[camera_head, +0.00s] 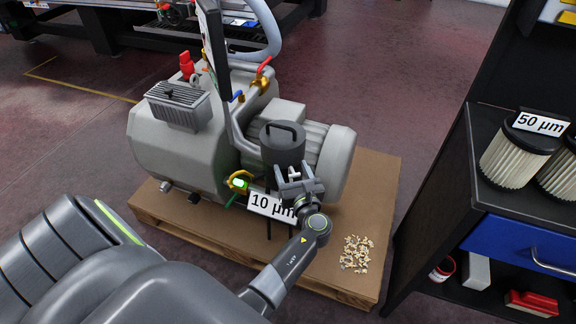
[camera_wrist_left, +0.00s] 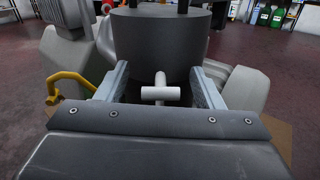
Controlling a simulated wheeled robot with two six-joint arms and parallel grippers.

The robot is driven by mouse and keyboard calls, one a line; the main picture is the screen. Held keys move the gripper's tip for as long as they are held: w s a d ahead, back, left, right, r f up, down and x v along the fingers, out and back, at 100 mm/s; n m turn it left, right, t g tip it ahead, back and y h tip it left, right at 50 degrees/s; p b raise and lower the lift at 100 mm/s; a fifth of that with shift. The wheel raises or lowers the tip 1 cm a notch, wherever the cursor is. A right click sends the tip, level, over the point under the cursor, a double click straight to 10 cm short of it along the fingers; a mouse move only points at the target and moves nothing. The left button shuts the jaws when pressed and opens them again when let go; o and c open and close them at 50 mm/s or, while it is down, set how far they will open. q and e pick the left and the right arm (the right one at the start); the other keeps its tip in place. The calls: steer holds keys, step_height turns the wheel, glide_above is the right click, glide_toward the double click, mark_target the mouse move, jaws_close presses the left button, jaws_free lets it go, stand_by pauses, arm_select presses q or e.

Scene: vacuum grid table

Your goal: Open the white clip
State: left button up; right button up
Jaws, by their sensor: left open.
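The white clip (camera_wrist_left: 161,94) shows in the left wrist view as a T-shaped handle on the front of the dark grey canister (camera_wrist_left: 160,45). In the head view the canister (camera_head: 283,146) stands at the front of the pump, and the clip is hidden behind my gripper. My left gripper (camera_head: 293,178) is in front of the canister. In the left wrist view its two fingers (camera_wrist_left: 162,88) are open, one on each side of the clip, with a gap on both sides. My right gripper is not in view.
The grey vacuum pump (camera_head: 165,150) stands on a brown wooden pallet (camera_head: 375,180). A "10 µm" label (camera_head: 270,206) is below the canister. Crumbs (camera_head: 356,253) lie on the pallet. A black cabinet (camera_head: 490,215) with pleated filters (camera_head: 512,158) stands at the right.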

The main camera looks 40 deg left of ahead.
arm_select(q)
steer(key=shift+r, duration=0.1)
jaws_close()
stand_by(0.4)
